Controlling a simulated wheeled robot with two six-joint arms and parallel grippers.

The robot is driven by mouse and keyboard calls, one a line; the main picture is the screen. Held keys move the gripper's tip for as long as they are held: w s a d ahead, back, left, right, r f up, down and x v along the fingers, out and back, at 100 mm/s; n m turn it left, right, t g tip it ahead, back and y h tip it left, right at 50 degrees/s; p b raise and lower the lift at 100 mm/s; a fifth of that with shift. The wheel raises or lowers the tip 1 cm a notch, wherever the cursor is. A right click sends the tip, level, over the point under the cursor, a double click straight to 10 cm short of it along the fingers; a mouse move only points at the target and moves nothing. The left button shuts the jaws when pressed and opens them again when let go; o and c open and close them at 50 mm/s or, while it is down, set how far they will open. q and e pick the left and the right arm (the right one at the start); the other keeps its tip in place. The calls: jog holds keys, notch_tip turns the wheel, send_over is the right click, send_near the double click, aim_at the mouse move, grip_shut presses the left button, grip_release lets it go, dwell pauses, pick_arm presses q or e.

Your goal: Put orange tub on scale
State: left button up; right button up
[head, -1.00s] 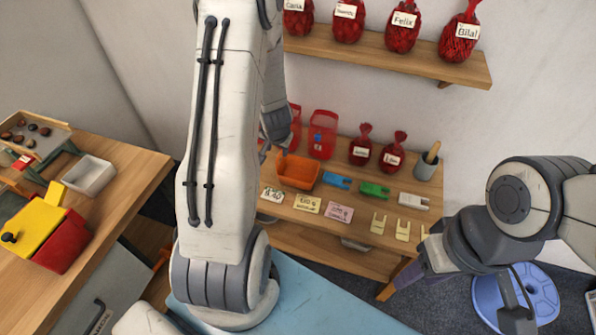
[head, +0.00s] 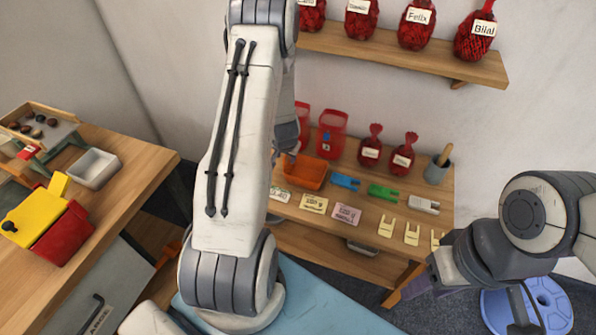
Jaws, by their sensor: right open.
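The orange tub (head: 306,173) sits on the wooden bench against the back wall, left of the blue clip. My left gripper (head: 290,158) is at the tub's left back corner, mostly hidden behind my own arm. I cannot tell whether it touches the tub, or whether its jaws are open or shut. My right gripper (head: 412,290) is open, at the lower right, in front of the bench and well away from the tub. I cannot make out a scale for certain in this view.
Blue (head: 345,181), green (head: 383,192) and white clips (head: 424,205) lie right of the tub, with paper labels (head: 314,204) in front. Red containers (head: 331,134) and red net bags (head: 403,157) stand behind. A shelf (head: 400,53) hangs above. A side table (head: 130,165) is left.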

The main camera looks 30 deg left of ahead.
pick_arm(q)
grip_shut()
dwell(1.3)
